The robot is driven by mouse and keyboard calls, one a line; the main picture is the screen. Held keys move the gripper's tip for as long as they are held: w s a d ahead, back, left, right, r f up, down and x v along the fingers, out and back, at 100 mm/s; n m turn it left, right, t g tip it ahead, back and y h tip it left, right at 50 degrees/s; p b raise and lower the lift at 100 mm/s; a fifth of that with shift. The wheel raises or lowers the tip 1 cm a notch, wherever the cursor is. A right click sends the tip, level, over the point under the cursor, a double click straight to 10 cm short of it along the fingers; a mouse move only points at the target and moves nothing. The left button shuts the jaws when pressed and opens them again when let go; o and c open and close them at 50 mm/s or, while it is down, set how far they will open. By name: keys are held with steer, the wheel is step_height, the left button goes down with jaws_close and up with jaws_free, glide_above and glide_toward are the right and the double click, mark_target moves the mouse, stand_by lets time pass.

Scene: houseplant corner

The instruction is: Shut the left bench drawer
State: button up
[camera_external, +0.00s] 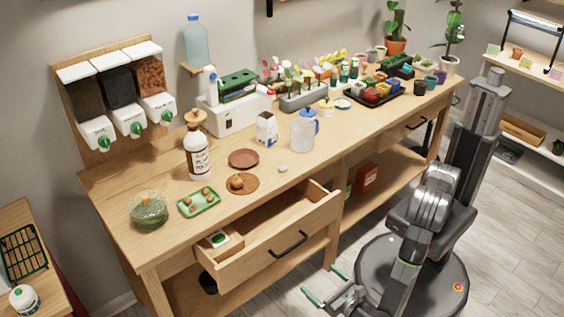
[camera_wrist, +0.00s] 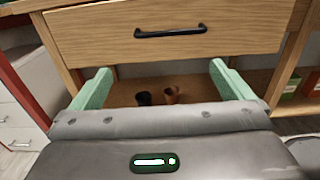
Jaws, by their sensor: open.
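The left bench drawer (camera_external: 268,240) is pulled well out of the wooden bench (camera_external: 129,238) in the external view. A small compartment with a green-and-white item (camera_external: 218,238) shows inside it. Its front with a black bar handle (camera_external: 287,245) also fills the top of the wrist view, where the drawer front (camera_wrist: 240,28) and handle (camera_wrist: 170,31) show. My gripper (camera_external: 323,284) is in front of and below the drawer in the external view. In the wrist view its two green fingers (camera_wrist: 162,88) are wide apart and empty, below the handle and not touching it.
A second bench drawer (camera_external: 402,131) on the right looks shut. The bench top carries a white bottle (camera_external: 198,157), a pitcher (camera_external: 303,132) and a green tray (camera_external: 199,201). Floor (camera_external: 515,225) at the right is clear.

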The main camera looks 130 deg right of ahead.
steer(key=shift+a, duration=0.45)
